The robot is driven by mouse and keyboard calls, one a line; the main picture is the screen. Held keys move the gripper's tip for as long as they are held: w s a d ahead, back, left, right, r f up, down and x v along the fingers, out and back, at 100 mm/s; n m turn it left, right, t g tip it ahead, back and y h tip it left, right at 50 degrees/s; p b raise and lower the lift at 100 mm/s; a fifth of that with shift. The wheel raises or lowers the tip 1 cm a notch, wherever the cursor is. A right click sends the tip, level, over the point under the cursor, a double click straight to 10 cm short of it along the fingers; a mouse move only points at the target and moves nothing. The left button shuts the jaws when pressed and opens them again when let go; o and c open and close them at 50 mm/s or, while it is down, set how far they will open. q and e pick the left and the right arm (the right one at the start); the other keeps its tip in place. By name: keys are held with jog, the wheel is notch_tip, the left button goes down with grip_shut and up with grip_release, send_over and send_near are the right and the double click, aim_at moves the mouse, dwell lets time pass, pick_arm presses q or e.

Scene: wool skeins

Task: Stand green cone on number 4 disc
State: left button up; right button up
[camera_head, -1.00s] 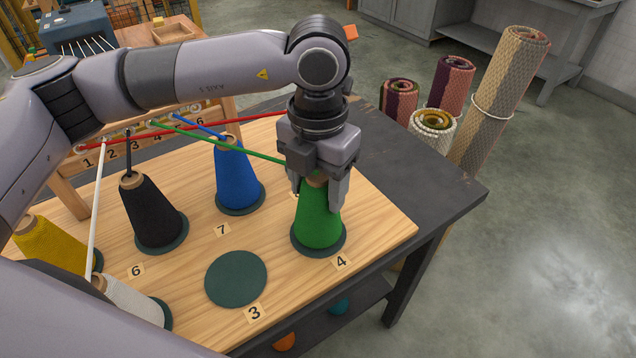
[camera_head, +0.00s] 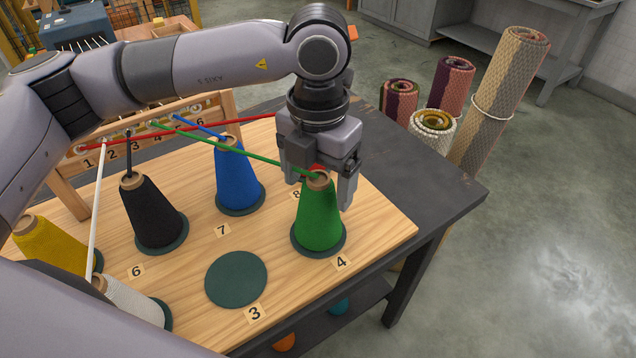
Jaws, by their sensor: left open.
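The green cone (camera_head: 319,222) stands upright on the dark green number 4 disc (camera_head: 297,244), beside the tag 4 (camera_head: 342,262). A green strand runs from its top to the numbered rack at the back left. My left gripper (camera_head: 318,190) is open, just behind the cone's top. One finger shows to the right of the cone top and the other to the left, partly hidden; I cannot tell if either touches it. A bit of red shows between the gripper and the cone. My right gripper is not in view.
The number 3 disc (camera_head: 236,279) is empty. The blue cone (camera_head: 236,178), black cone (camera_head: 149,212), yellow cone (camera_head: 50,243) and white cone (camera_head: 127,300) stand on the wooden board (camera_head: 190,290). Coloured strands cross to the rack (camera_head: 170,120). Rolled rugs (camera_head: 500,85) stand beyond the table.

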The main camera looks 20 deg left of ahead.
pick_arm(q)
notch_tip(320, 180, up, 11)
jog(key=shift+f, duration=0.2)
dwell(0.5)
